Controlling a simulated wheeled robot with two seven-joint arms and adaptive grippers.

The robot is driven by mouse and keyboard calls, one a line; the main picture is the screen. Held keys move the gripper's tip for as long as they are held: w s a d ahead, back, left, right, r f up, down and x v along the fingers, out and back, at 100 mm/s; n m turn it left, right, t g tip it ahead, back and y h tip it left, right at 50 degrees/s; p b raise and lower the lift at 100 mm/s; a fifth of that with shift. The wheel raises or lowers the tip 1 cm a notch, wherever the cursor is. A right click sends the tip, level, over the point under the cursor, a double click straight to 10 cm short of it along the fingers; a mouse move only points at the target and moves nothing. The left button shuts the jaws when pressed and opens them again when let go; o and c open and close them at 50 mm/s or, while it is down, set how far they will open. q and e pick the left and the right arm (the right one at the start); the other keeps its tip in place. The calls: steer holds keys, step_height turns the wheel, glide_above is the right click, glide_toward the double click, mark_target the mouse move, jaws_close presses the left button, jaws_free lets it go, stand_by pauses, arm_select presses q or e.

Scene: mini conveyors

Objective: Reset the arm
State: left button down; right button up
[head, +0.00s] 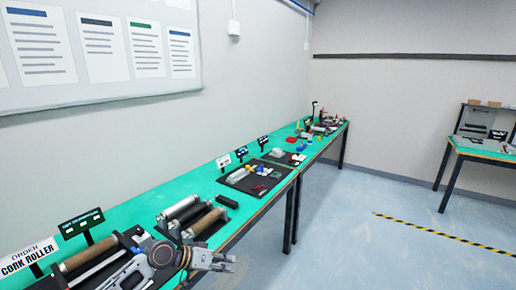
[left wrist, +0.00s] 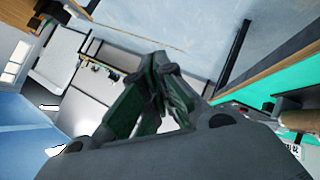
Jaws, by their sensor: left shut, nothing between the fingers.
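My left gripper (head: 213,260) shows at the lower middle of the head view, at the front edge of the green bench (head: 262,208). Its arm comes in from the lower left, over the near end of the bench. In the left wrist view the left gripper's fingers (left wrist: 158,68) are closed together, with nothing between them. The wrist view is tilted and shows mostly room around the fingers. My right gripper is not in view.
Rollers (head: 180,208) and a cork roller (head: 88,252) lie on the bench near my left arm. A black tray (head: 262,190) with small parts lies farther along. A second table (head: 482,152) stands at the far right. The floor (head: 350,235) right of the bench is clear.

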arm_select(q)
steer(key=w+a+f+n+t+y, duration=0.15)
steer(key=a+f, duration=0.35)
steer(key=f, duration=0.5)
steer(key=w+a+f+n+t+y, duration=0.1)
steer(key=w+a+f+n+y, duration=0.2)
steer(key=f, duration=0.7)
steer(key=s+a+f+y, duration=0.1)
steer(key=s+a+f, duration=0.25)
steer(key=f, duration=0.35)
steer(key=s+a+f+g+y, duration=0.1)
steer(key=s+a+f, duration=0.1)
steer(key=s+f, duration=0.3)
steer(key=s+a+f+y, duration=0.1)
steer(key=s+a+f, duration=0.2)
steer(key=f, duration=0.5)
steer(key=s+a+f+m+g+y, duration=0.1)
steer(key=s+f, duration=0.7)
steer(key=s, duration=0.2)
steer(key=s+a+f+g+y, duration=0.1)
steer(key=s+a+f+g, duration=0.1)
steer(key=s+f, duration=0.65)
steer(key=s+d+f+m+g, duration=0.1)
steer(key=s+f, duration=0.2)
steer(key=s, duration=1)
steer(key=s+d+f+m+g, duration=0.1)
steer(key=s+d+f, duration=0.1)
steer(key=s, duration=1)
steer(key=shift+s+f+y, duration=0.35)
steer(key=shift+f, duration=0.25)
